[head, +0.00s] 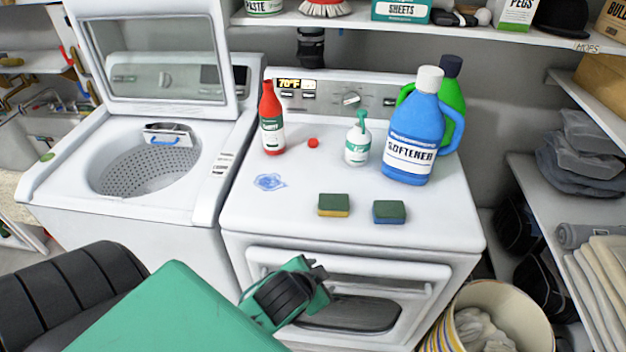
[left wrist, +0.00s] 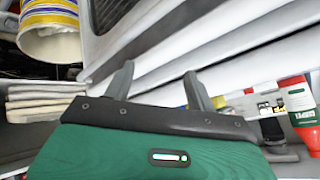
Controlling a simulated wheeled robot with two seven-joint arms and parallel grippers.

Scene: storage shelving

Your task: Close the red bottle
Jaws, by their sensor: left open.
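The red bottle (head: 270,112) stands upright at the back left of the white dryer top (head: 350,212), with a white and green label. Its neck looks bare. A small red cap (head: 313,143) lies on the dryer top just right of the bottle. My left gripper (head: 316,272) is in front of the dryer, below its top edge and well apart from bottle and cap. In the left wrist view its two fingers (left wrist: 158,78) are spread with nothing between them. The red bottle shows at that view's right edge (left wrist: 311,138). My right gripper is not seen.
A white and green pump bottle (head: 357,146), a blue softener jug (head: 412,135) and a green jug (head: 452,98) stand right of the cap. Two sponges (head: 334,205) (head: 389,212) lie near the front edge. An open washer (head: 150,165) is at left. A shelf (head: 420,27) hangs above.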

